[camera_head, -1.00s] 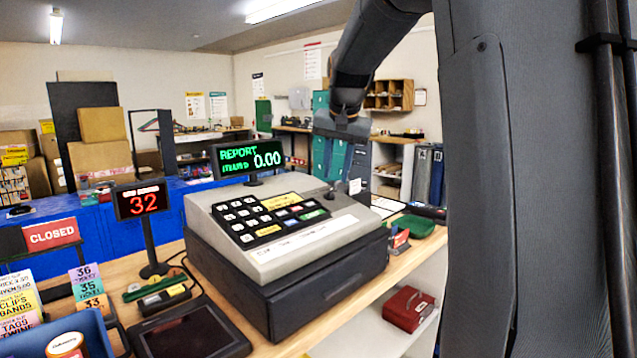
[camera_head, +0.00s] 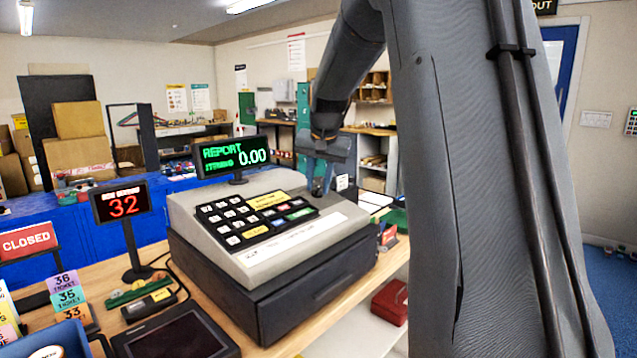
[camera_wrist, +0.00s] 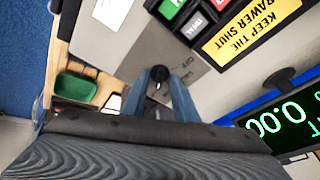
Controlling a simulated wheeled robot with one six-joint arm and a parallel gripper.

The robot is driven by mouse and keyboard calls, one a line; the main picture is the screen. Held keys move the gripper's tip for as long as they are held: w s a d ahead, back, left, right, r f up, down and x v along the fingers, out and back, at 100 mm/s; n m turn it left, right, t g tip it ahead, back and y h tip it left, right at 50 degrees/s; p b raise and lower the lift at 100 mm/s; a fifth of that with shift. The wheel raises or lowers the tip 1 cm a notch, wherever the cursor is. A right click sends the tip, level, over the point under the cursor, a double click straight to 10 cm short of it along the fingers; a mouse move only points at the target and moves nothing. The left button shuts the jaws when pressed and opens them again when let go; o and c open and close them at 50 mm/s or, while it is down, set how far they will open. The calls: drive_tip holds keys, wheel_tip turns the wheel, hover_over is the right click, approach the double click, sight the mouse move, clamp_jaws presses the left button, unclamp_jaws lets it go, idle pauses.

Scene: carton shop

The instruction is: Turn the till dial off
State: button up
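The grey cash register (camera_head: 300,245) stands on the wooden counter, its green display (camera_head: 235,156) reading REPORT and 0.00. The till dial (camera_wrist: 158,74) is a small dark round knob on the register's top, beside printed position labels; one appears to read OFF. My gripper (camera_wrist: 159,84) has its two blue-grey fingers on either side of the dial, with a small gap visible; I cannot tell whether they touch it. In the head view my gripper (camera_head: 321,185) reaches down to the right rear of the register top, and it hides the dial there.
A yellow KEEP THE DRAWER SHUT label (camera_wrist: 250,32) and the keypad (camera_head: 255,218) lie beside the dial. A red 32 display (camera_head: 120,203) and a dark tablet (camera_head: 175,338) stand left of the register. A green tray (camera_wrist: 75,87) lies on the counter nearby.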

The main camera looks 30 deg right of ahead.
clamp_jaws()
drive_tip(key=shift+s+n, duration=0.1)
drive_tip(key=shift+n, duration=0.3)
drive_tip(key=n, duration=0.3)
drive_tip(key=n+y, duration=0.1)
drive_tip(key=shift+d+f+n+t, duration=0.1)
drive_tip(key=shift+d+n+t, duration=0.15)
drive_tip(key=shift+n+t, duration=0.05)
drive_tip(key=n+y+b, duration=0.1)
drive_tip(key=n, duration=0.2)
drive_tip(key=n+y+b, duration=0.1)
drive_tip(key=n, duration=0.2)
drive_tip(key=shift+d+f+n, duration=0.1)
drive_tip(key=shift+d+n, duration=0.1)
drive_tip(key=shift+n, duration=0.1)
drive_tip(key=n, duration=0.3)
drive_tip(key=n+g+y+b, duration=0.1)
drive_tip(key=n, duration=0.2)
drive_tip(key=shift+d+y+b, duration=0.1)
drive_tip(key=shift+y+b, duration=0.2)
drive_tip(key=n, duration=0.2)
drive_tip(key=n+g, duration=0.1)
drive_tip(key=n, duration=0.3)
drive_tip(key=shift+w+g+y, duration=0.25)
drive_tip(key=shift+g+y, duration=0.05)
drive_tip(key=shift+n+p, duration=0.3)
drive_tip(key=shift+n, duration=0.1)
